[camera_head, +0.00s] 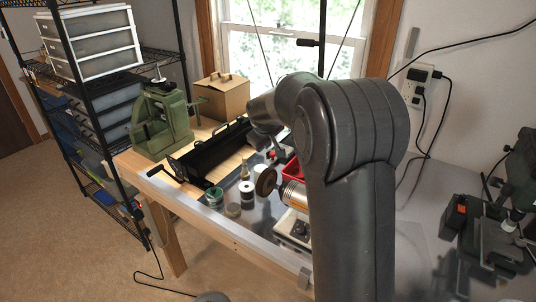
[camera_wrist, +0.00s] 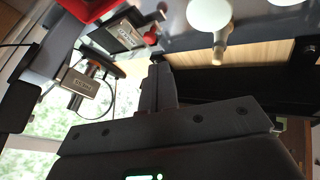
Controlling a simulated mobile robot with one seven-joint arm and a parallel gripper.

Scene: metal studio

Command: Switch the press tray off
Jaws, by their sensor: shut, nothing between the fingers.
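I cannot tell for sure which thing is the press tray or where its switch is. A green press (camera_head: 162,122) stands upright at the left end of the workbench. A long black metal tool or tray (camera_head: 212,150) lies just right of it, with a black handle at its near end. In the wrist view my gripper (camera_wrist: 160,70) points up the picture with its fingers together and nothing between them. Two small grey metal boxes (camera_wrist: 75,83) and (camera_wrist: 124,35) are beyond it to the left. In the head view my arm hides most of the gripper.
A cardboard box (camera_head: 222,97) stands behind the black tool. Small jars (camera_head: 246,192) and a bench grinder-like machine (camera_head: 292,193) are near the bench's front. A red bin (camera_head: 292,168) is partly behind my arm. A wire shelf stands left; a wall outlet (camera_head: 418,82) is right.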

